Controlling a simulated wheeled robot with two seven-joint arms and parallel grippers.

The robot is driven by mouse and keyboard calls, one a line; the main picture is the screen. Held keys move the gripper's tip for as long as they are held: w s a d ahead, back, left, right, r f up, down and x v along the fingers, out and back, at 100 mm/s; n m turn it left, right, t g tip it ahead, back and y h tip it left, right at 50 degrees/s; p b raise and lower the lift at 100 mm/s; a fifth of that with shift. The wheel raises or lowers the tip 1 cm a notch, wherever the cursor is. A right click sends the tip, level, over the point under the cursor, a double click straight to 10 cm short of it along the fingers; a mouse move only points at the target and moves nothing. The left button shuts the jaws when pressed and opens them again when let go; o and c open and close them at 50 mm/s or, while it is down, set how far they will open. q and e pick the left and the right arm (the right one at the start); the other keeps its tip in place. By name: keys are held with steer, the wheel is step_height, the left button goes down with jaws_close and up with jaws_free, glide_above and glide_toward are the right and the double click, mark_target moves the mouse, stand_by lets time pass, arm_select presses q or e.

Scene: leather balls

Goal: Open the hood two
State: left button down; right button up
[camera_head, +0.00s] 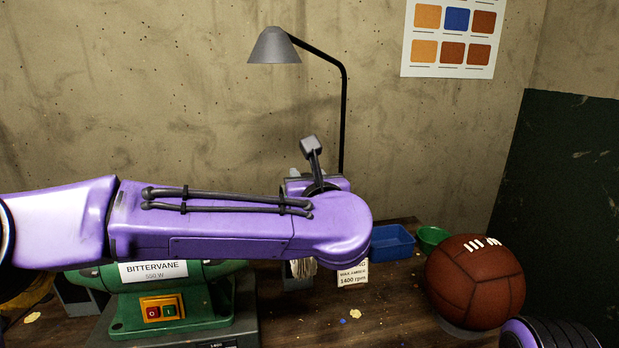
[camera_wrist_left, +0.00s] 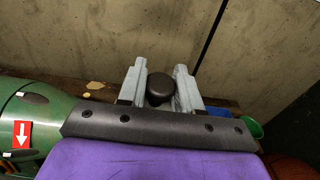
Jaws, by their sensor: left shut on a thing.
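A green bench machine (camera_head: 190,310) marked "BITTERVANE 550 W" stands on the bench; its green housing (camera_wrist_left: 25,115) also shows at the left of the left wrist view. My left arm crosses in front of it in the head view and hides its upper right side. No hood can be made out clearly there. In the left wrist view my left gripper (camera_wrist_left: 160,74) has its two grey fingers on either side of a dark round knob (camera_wrist_left: 160,88) and is shut on it. What the knob is fixed to is hidden behind the gripper's body. My right gripper is out of view.
A blue bin (camera_head: 392,243), a green bowl (camera_head: 431,238) and a brown leather ball (camera_head: 473,285) are at the right of the bench. A 1400 rpm sign (camera_head: 353,275) stands under my arm. A lamp (camera_head: 274,47) rises behind.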

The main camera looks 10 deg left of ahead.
arm_select(q)
steer(key=w+r+g+p, duration=0.1)
steer(key=w+p, duration=0.1)
steer(key=p, duration=0.1)
steer(key=w+a+r+g+h+p, duration=0.1)
steer(key=w+r+g+p, duration=0.1)
steer(key=p, duration=0.1)
steer(key=w+a+r+g+p, duration=0.1)
steer(key=w+p, duration=0.1)
steer(key=p, duration=0.1)
steer(key=shift+w+r+g+h, duration=0.15)
steer(key=shift+r+g+h, duration=0.15)
steer(key=shift+r, duration=0.1)
steer(key=shift+w+a+p, duration=0.15)
steer(key=shift+w+p, duration=0.2)
steer(key=shift+w+a+r+p, duration=0.1)
steer(key=shift+w+a+p, duration=0.05)
steer(key=shift+w, duration=0.35)
steer(key=shift+w+a+r+p, duration=0.1)
steer(key=shift+w+a+p, duration=0.05)
steer(key=shift+w, duration=0.3)
